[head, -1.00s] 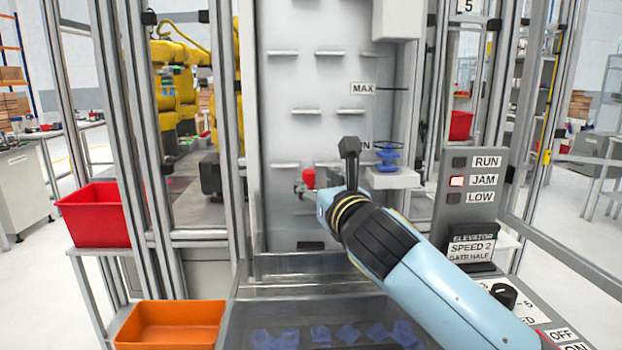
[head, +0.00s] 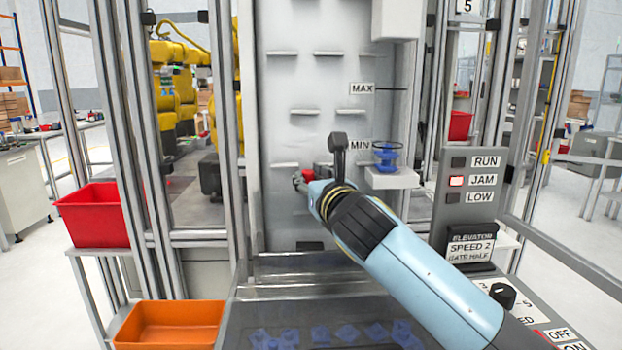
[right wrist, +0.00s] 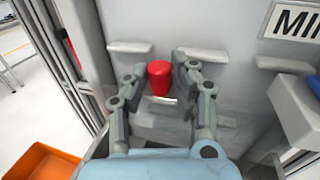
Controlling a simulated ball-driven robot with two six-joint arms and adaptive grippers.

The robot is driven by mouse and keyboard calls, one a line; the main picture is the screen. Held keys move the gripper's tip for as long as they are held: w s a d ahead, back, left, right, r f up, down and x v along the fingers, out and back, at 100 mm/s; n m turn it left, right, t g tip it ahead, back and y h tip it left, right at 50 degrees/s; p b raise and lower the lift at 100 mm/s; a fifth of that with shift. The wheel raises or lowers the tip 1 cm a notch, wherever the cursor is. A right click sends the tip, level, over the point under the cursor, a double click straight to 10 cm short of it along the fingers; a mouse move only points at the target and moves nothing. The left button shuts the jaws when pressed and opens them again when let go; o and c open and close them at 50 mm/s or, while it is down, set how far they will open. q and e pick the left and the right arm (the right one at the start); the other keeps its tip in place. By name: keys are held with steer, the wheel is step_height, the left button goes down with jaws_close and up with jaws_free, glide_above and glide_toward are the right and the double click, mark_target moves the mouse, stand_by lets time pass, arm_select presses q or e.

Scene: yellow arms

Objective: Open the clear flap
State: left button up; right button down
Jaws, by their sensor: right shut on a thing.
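A red knob (right wrist: 159,77) stands between the two fingers of my right gripper (right wrist: 160,84), which is shut on it. In the head view the knob (head: 308,174) is partly hidden by my right gripper (head: 304,180), low in front of the grey elevator panel. The clear flap is hard to make out; a faint see-through pane (right wrist: 172,116) shows below the knob in the right wrist view. I cannot tell its angle. My left gripper is not in view.
The elevator panel (head: 290,130) has several small ledges. A blue part (head: 386,156) sits on a light ledge at right. Blue pieces lie in the bin (head: 238,310) below. An orange tray (head: 170,322) and a red bin (head: 92,212) stand left.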

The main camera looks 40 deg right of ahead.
steer(key=shift+s+p, duration=0.1)
steer(key=shift+p, duration=0.2)
steer(key=shift+s+a+f+p, duration=0.1)
steer(key=shift+s+a+p, duration=0.15)
steer(key=shift+p, duration=0.25)
steer(key=shift+s+a+f+t+b, duration=0.2)
steer(key=shift+s+a+f+b, duration=0.15)
steer(key=shift+s+b, duration=0.2)
steer(key=shift+s+a+f+t+b, duration=0.2)
steer(key=shift+s+a+f+b, duration=0.1)
steer(key=shift+s+b, duration=0.25)
